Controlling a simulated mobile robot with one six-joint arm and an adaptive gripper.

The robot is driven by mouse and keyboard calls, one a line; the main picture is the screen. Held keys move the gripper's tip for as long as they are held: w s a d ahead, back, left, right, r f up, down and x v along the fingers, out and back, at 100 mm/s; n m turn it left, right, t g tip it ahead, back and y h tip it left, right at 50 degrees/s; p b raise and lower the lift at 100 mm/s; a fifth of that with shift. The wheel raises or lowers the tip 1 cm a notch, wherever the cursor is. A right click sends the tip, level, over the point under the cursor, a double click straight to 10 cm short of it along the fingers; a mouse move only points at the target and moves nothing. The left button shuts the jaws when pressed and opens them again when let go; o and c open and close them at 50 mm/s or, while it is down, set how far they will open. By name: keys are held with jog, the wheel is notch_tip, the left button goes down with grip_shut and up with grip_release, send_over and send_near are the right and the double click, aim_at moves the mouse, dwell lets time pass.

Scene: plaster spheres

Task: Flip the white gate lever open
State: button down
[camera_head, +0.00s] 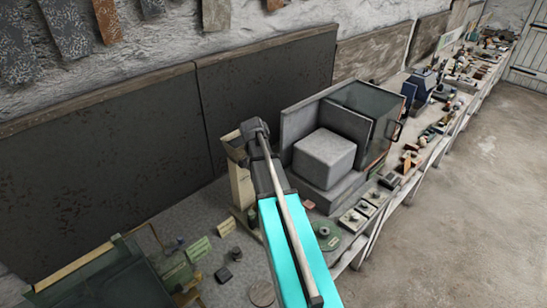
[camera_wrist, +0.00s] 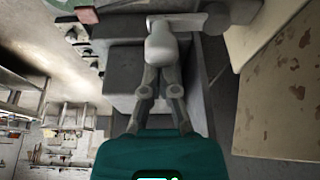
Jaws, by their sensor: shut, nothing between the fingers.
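In the wrist view my gripper (camera_wrist: 160,52) has its fingers drawn together, with a teal body behind them. A pale, whitish bar (camera_wrist: 184,20) lies crosswise at or just beyond the fingertips. It may be the gate lever, but I cannot tell for sure, nor whether the fingers touch it. Nothing shows held between the fingers. In the head view my teal arm reaches over the bench toward a cream post (camera_head: 242,186) beside a grey enclosure. The fingertips and the lever cannot be made out there.
A large pale block (camera_head: 324,158) sits in the grey enclosure, which has a dark glass panel (camera_head: 365,100) at the right. Small blocks and a green disc (camera_head: 327,234) lie on the bench near my arm. Open floor (camera_head: 470,200) lies to the right.

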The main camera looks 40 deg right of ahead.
dwell(0.3)
jog(key=shift+r, duration=0.15)
jog(key=p+v, duration=0.3)
jog(key=shift+s, duration=0.1)
jog(key=p+v, duration=0.6)
jog(key=shift+w+a+r, duration=0.25)
jog(key=shift+w+r, duration=0.05)
jog(key=shift+f, duration=0.1)
dwell(0.8)
jog(key=s+a+f+n+y+b, duration=0.1)
jog(key=s+a+f+n+b, duration=0.4)
jog(key=a+f+b, duration=0.2)
jog(key=s+a+f+n+y+b, duration=0.1)
jog(key=s+a+f+n+b, duration=0.4)
jog(key=a+f+b, duration=0.3)
jog(key=s+a+f+n+y+b, duration=0.1)
jog(key=s+a+f+n+b, duration=0.4)
jog(key=a, duration=0.8)
notch_tip(320, 180, down, 5)
jog(key=b, duration=0.3)
jog(key=shift+r+g+y, duration=0.2)
jog(key=shift+g+y, duration=0.2)
